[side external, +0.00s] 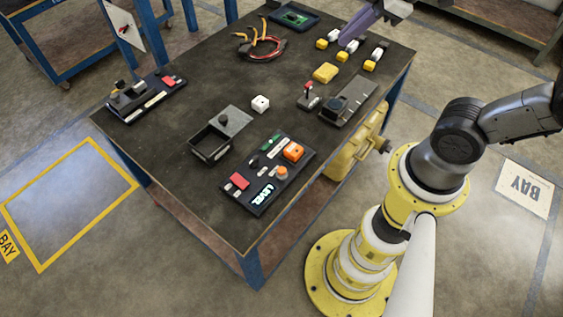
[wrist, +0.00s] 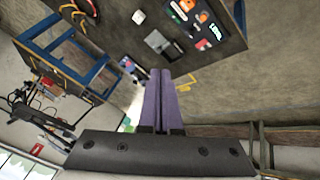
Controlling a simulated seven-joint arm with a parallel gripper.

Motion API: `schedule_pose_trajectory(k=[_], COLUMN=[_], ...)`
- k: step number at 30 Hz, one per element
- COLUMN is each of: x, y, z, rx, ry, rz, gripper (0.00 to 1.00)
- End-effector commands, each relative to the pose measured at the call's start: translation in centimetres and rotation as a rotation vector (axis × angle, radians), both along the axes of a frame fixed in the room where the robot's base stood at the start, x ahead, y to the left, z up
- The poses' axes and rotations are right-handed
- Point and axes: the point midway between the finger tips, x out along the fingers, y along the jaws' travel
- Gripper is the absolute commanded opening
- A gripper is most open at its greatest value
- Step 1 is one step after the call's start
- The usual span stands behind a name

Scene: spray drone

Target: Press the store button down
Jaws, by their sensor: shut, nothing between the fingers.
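A dark control panel (side external: 258,205) lies near the front edge of the table. It carries a red block (side external: 239,181), an orange block (side external: 293,151), a round orange button (side external: 281,173), a green part and a display reading LEVEL. The small labels are unreadable, so I cannot tell which one is the store button. The panel (wrist: 181,13) also shows at the top of the wrist view. My gripper (side external: 346,40), with purple fingers, is over the far right end of the table, well away from the panel. Its fingers (wrist: 160,71) are shut and empty.
A second panel with a red part (side external: 146,98) lies at the table's left edge. A grey open box (side external: 210,144), a white cube (side external: 260,103), a red-knobbed lever (side external: 309,94), yellow blocks (side external: 325,73) and a cable coil (side external: 262,47) stand around. Bare tabletop lies between them.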

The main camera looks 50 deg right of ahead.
Motion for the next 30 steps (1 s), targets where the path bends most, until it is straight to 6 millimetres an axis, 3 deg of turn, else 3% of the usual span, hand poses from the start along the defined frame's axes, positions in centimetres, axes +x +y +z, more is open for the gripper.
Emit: schedule_pose_trajectory(k=[3,6,13,18,21,25,30], x=[4.0,6.8,10.6,10.7,9.9,8.8,8.4], y=[1.2,2.3,5.4,7.2,7.8,8.2,8.5], z=[-2.3,-4.8,-13.1,-19.4,-22.1,-24.1,-24.6], rx=[-0.102,-0.169,-0.259,-0.268,-0.261,-0.257,-0.257], ry=[0.064,0.114,0.257,0.375,0.440,0.496,0.511], rz=[0.210,0.370,0.673,0.790,0.818,0.842,0.853], gripper=[0.00,0.00,0.00,0.00,0.00,0.00,0.00])
